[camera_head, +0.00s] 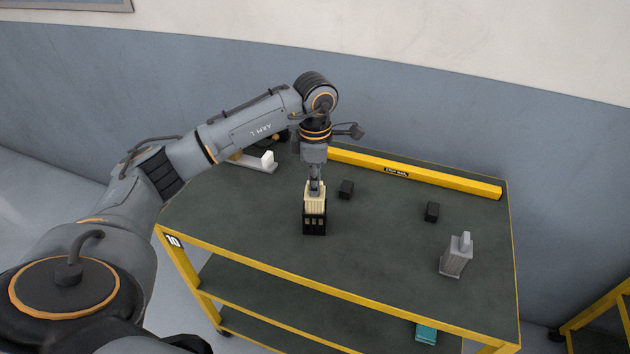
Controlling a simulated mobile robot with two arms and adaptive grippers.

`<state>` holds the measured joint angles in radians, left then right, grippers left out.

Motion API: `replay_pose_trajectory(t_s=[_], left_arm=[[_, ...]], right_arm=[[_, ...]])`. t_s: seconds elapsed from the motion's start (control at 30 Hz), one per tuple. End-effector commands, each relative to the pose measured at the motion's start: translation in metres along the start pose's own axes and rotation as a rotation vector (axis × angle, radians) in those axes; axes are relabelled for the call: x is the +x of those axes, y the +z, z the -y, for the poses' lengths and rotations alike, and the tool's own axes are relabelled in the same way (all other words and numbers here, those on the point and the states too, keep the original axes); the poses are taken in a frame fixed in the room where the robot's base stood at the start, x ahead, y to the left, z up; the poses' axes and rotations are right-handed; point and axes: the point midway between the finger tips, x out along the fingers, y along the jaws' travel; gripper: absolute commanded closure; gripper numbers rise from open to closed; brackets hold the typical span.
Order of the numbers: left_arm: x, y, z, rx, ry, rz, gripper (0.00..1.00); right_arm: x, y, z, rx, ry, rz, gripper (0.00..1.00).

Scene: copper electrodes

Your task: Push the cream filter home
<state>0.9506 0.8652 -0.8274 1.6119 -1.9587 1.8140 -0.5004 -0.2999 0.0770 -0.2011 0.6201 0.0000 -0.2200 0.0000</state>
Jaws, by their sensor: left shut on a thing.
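The cream filter (315,203) stands upright, its lower part inside a black open-fronted holder (314,226) on the dark table top. Cream shows above the holder's rim and through slots in its front. My left gripper (315,190) points straight down over the filter and is shut on its top. How deep the filter sits in the holder is hard to tell from this angle. My right gripper is out of view.
A yellow rail (415,173) runs along the table's back edge. Small black blocks (346,189) (432,212) and a grey finned piece (456,256) stand to the right. A white block on a grey plate (266,161) lies behind my arm. The table's front middle is clear.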

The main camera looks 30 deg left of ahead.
Motion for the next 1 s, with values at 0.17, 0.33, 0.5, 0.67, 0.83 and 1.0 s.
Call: replay_pose_trajectory(t_s=[0.17,0.33,0.5,0.67,0.83,1.0], left_arm=[[0.009,0.0,0.0,0.0,0.0,0.0,1.0],[0.016,0.0,0.0,0.0,0.0,0.0,1.0],[0.022,0.0,0.0,-0.001,0.0,0.0,1.0],[0.029,0.0,0.0,-0.001,0.0,0.001,1.0],[0.029,0.0,0.0,0.0,0.0,0.001,0.65],[0.029,0.0,0.0,0.0,0.0,0.0,0.61]], right_arm=[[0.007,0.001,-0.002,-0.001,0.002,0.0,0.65],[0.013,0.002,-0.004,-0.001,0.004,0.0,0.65],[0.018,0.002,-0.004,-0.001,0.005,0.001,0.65],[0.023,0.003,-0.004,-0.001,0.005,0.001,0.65],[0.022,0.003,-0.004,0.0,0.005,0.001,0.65],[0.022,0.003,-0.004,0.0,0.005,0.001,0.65]])
